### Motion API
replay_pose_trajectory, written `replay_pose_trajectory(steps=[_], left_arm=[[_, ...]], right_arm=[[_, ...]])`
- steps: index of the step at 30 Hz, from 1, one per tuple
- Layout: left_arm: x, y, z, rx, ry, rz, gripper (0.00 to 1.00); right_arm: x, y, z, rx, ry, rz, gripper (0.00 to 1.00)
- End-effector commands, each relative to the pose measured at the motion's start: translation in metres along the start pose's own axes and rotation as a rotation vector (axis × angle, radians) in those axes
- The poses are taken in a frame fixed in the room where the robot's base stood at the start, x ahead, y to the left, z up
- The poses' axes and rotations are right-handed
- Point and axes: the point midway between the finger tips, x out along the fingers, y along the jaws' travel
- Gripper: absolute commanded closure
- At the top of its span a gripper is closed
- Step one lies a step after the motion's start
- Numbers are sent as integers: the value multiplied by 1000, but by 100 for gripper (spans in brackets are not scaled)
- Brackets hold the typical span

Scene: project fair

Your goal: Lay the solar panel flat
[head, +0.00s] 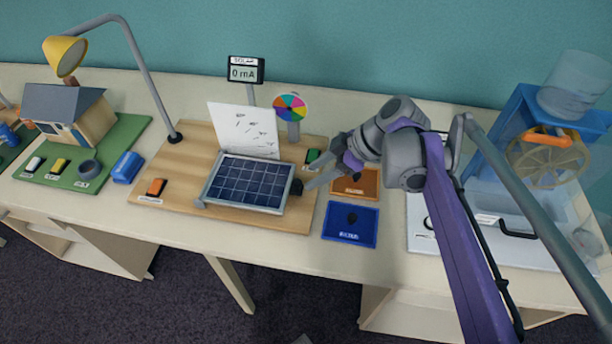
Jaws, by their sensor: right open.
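The solar panel (249,184), dark blue with a pale grid and grey frame, sits on the wooden board (178,208) in the middle of the desk. It appears tilted, its near edge lower, with a white sheet with dark marks (243,130) standing behind it. My right gripper (306,187) is open at the panel's right side, by a dark knob (297,187). Whether it touches the knob or panel I cannot tell. My left gripper is not in view.
A yellow lamp (64,54) arches at the left of the board. A meter (246,70) reads 0 mA behind, beside a coloured wheel (290,107). Orange (368,181) and blue (343,236) trays lie right of the board. A water wheel stand (520,108) stands far right.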

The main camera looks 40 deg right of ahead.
Motion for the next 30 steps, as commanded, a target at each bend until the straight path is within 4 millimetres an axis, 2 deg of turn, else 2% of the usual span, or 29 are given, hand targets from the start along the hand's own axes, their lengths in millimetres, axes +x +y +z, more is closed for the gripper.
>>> replay_pose_trajectory(steps=[3,10,30], left_arm=[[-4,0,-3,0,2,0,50],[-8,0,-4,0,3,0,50],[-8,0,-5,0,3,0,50]], right_arm=[[-26,0,0,3,0,3,41],[-54,0,0,0,-1,1,41],[-57,-1,0,1,-2,-1,41]])
